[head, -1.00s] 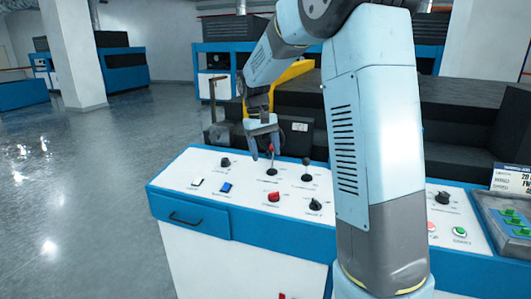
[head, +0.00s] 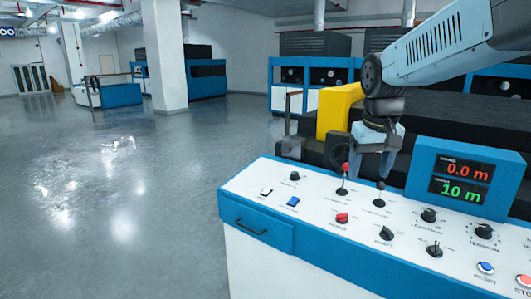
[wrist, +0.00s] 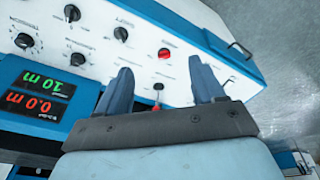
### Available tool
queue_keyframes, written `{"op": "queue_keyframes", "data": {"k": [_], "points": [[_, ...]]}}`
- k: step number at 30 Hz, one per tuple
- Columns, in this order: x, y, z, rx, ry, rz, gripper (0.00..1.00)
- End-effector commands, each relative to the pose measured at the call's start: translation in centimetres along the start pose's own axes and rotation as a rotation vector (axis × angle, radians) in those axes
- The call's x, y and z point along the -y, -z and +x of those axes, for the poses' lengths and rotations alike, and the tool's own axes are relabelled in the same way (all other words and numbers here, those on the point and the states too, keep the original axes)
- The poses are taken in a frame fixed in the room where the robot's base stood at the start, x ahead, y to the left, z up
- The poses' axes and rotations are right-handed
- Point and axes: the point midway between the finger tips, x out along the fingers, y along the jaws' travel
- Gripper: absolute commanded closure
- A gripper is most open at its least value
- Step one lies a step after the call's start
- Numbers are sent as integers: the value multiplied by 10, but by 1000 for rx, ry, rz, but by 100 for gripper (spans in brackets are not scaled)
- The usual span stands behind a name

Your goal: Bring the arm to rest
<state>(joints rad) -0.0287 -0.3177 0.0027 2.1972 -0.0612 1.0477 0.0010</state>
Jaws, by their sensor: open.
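My gripper (head: 373,170) hangs pointing down over the white control panel (head: 318,196), close to two levers. Its blue fingers are apart with nothing held between them. In the head view the red-knobbed lever (head: 345,169) stands just left of the fingers and the black-knobbed lever (head: 380,188) just below them. My arm reaches in from the upper right. Contact with the levers cannot be told.
A display (head: 460,180) reads 0.0 m and 10 m, right of the gripper. Several knobs and buttons cover the panel, including a red knob (head: 341,218) and a blue button (head: 485,268). A yellow part (head: 340,110) stands behind. Open floor (head: 130,210) lies left.

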Motion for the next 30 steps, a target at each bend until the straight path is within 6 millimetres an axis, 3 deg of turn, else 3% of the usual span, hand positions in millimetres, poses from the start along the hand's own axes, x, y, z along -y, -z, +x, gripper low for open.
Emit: {"op": "queue_keyframes", "data": {"k": [6, 15, 21, 30], "points": [[1, -50, -14, -102, 15, 24, 32], [5, -110, -16, -226, 32, 55, 32], [6, -129, -13, -271, 37, 65, 32], [7, -132, -12, -277, 39, 67, 32]]}}
